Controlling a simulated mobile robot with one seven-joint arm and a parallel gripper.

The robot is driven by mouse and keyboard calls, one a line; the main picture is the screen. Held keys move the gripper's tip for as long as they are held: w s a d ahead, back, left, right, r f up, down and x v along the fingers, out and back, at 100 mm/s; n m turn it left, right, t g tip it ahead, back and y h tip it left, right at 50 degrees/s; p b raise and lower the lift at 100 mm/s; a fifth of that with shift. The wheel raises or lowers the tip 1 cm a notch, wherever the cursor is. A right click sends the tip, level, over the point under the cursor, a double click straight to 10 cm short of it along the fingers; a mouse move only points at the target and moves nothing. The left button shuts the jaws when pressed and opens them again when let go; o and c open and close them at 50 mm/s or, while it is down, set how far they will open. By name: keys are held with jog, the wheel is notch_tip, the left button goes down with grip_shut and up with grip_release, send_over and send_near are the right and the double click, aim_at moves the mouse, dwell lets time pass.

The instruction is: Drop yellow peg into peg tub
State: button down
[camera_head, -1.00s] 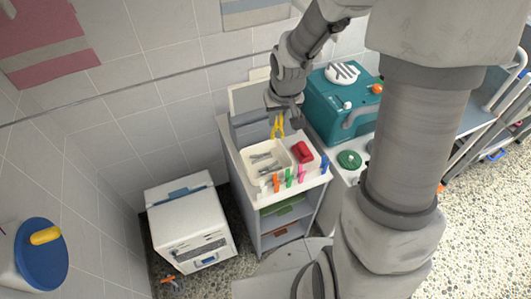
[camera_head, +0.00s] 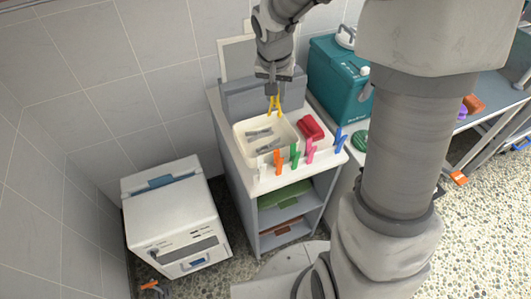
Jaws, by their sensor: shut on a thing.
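My gripper (camera_head: 275,84) points down at the back of the small cabinet and is shut on the yellow peg (camera_head: 274,105). The peg hangs below the fingers, its two legs spread downward. A cream tub (camera_head: 237,137) sits on the cabinet top, with a few grey pegs (camera_head: 260,145) lying in it. The yellow peg is over or just behind the tub's back right rim; the exact height above it is hard to tell.
A red object (camera_head: 311,127) lies right of the tub. Orange (camera_head: 277,162), green (camera_head: 295,156), pink (camera_head: 310,148) and blue (camera_head: 340,140) pegs stand along the cabinet's front edge. A teal machine (camera_head: 338,82) stands behind right. A white box unit (camera_head: 172,215) is on the floor at left.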

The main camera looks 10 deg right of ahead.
jog(key=shift+w+d+f+m+h+b, duration=0.15)
jog(key=shift+w+f+m+b, duration=0.15)
jog(key=shift+f+b, duration=1.8)
jog(key=shift+w+f+m+h+b, duration=0.15)
jog(key=shift+f+m+b, duration=0.3)
jog(key=shift+f+b, duration=1.6)
jog(key=shift+w+d+f+m+h+b, duration=0.1)
jog(key=shift+w+f+m+b, duration=0.25)
jog(key=shift+f+b, duration=1.7)
jog(key=c, duration=0.6)
grip_release()
jog(key=p+v, duration=0.5)
jog(key=v, duration=1.2)
jog(key=shift+r+p, duration=0.25)
jog(key=shift+p, duration=0.15)
jog(key=shift+s, duration=0.1)
